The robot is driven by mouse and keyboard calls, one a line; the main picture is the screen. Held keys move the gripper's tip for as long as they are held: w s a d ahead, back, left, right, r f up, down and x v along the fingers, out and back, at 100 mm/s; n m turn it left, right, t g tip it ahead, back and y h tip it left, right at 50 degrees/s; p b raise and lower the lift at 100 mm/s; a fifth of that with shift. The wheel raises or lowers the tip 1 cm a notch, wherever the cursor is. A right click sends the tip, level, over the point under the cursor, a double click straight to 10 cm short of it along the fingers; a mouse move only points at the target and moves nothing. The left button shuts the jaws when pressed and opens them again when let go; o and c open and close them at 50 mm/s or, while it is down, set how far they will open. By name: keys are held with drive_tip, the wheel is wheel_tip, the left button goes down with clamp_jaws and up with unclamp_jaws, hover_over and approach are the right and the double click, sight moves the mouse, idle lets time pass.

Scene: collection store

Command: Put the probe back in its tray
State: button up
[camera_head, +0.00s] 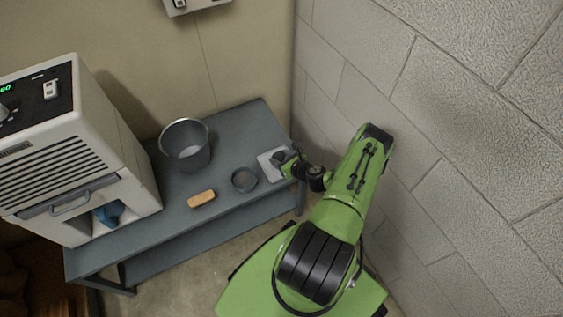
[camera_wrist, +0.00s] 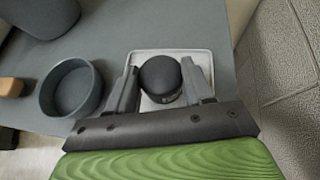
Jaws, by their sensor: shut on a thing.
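My gripper (camera_wrist: 161,88) reaches over the right end of the grey table, with its two fingers closed on the probe (camera_wrist: 160,74), a dark rounded thing. A pale square tray (camera_wrist: 198,56) lies on the table under the probe in the wrist view. The tray also shows in the head view (camera_head: 268,169), partly covered by my gripper (camera_head: 290,163). The probe appears above or within the tray's outline; I cannot tell whether it touches the tray. Its lower part is hidden by the fingers.
A round grey dish (camera_head: 244,180) stands left of the tray. A tan block (camera_head: 201,199) lies nearer the table's front edge, and a grey bucket (camera_head: 186,147) stands behind. A white machine (camera_head: 75,160) fills the table's left end. A block wall (camera_head: 440,150) rises close on the right.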

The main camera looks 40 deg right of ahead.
drive_tip(key=shift+f, duration=0.45)
drive_tip(key=o, duration=1.2)
drive_tip(key=shift+c, duration=0.2)
